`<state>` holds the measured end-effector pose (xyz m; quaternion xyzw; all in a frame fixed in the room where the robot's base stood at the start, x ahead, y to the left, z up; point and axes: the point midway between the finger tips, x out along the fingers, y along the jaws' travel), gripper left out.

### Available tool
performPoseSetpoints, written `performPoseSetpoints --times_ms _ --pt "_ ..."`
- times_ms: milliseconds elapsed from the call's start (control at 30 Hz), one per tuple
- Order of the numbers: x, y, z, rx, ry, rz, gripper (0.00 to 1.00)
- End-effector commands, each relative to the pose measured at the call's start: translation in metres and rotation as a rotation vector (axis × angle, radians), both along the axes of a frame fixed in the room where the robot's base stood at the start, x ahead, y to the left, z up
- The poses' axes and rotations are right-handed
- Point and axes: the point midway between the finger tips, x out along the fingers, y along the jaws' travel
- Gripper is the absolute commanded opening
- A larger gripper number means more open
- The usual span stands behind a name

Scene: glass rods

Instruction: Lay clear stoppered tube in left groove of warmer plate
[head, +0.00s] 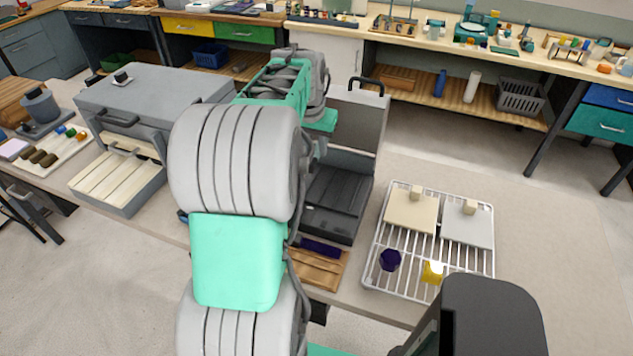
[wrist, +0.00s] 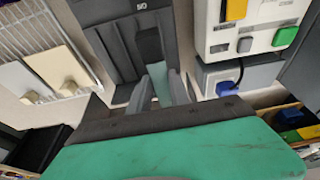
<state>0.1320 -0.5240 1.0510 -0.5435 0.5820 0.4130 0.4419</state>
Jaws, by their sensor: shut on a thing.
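My gripper (wrist: 163,90) shows in the wrist view, its two grey fingers shut on a pale, see-through piece that appears to be the clear stoppered tube (wrist: 158,77). Most of the tube is hidden. A dark block lies just beyond the fingertips; I cannot tell whether it is the stopper. The dark grey warmer plate (head: 336,192) stands with its lid raised in the head view, right of my arm. Its grey body (wrist: 108,50) lies beyond the fingers in the wrist view. My arm hides the fingers in the head view, and I cannot tell the left groove clearly.
A white wire rack (head: 410,270) with two pale blocks, a purple piece and a yellow piece stands to the right. A wooden tray (head: 322,270) lies before the plate. A grey box (head: 150,95) with a cream slatted drawer stands left. The raised lid (head: 357,125) is an obstacle.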

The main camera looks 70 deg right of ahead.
Motion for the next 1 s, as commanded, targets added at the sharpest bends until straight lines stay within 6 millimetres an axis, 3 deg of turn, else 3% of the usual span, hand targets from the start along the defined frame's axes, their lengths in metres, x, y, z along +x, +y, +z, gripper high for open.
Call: performPoseSetpoints --times_ms 133,300,600,1000 --pt "-0.013 -0.012 -0.011 0.003 0.0 -0.028 0.0" --pt "-0.014 -0.011 -0.048 0.005 0.001 -0.028 0.0" --pt "-0.013 -0.011 -0.097 0.003 0.001 -0.026 0.0" --pt "-0.012 -0.011 -0.108 -0.001 0.0 -0.025 0.0"
